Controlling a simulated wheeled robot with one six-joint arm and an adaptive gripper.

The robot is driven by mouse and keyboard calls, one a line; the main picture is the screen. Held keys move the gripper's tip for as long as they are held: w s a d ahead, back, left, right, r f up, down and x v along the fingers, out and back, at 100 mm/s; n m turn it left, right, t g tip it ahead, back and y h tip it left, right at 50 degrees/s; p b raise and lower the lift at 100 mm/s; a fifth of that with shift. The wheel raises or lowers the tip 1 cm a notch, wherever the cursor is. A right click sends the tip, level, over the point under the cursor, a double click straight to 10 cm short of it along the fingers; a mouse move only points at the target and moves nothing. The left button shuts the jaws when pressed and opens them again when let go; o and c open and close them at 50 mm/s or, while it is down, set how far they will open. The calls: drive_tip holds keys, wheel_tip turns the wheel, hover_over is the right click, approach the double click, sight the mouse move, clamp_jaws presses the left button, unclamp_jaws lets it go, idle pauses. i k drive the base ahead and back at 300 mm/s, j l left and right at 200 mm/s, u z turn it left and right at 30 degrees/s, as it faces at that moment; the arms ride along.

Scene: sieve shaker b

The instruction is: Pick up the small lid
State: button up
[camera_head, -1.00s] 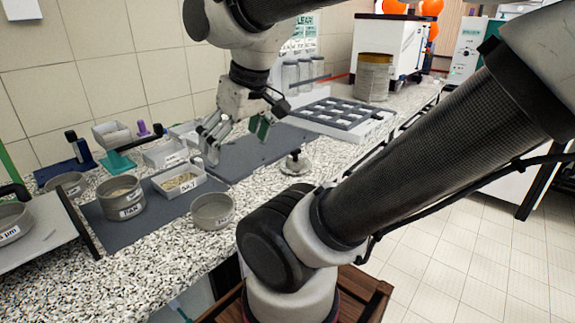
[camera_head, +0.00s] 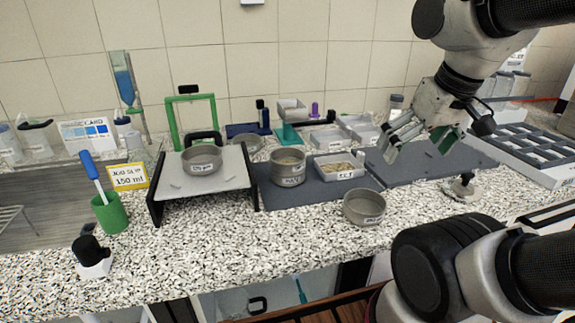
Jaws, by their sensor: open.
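A small round metal piece with a knob on top, which looks like the small lid (camera_head: 462,187), sits on the speckled counter at the right, near the front edge. My gripper (camera_head: 416,146) is open and empty, pointing down above the dark mat (camera_head: 400,170). It is to the left of and behind the lid, apart from it. My forearm shows at the lower right, in front of the counter, and hides part of its edge.
A round sieve (camera_head: 364,206) stands left of the lid. Another sieve (camera_head: 288,167) and a labelled tray of grains (camera_head: 340,166) are on a second mat. A sieve sits on a raised plate (camera_head: 230,178). A dark-gridded rack (camera_head: 525,150) lies right.

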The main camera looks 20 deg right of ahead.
sight(458, 189)
drive_tip(key=k+l+z, duration=0.1)
drive_tip(key=l+z, duration=0.2)
drive_tip(key=l, duration=0.3)
drive_tip(key=l+z, duration=0.3)
drive_tip(key=l, duration=0.3)
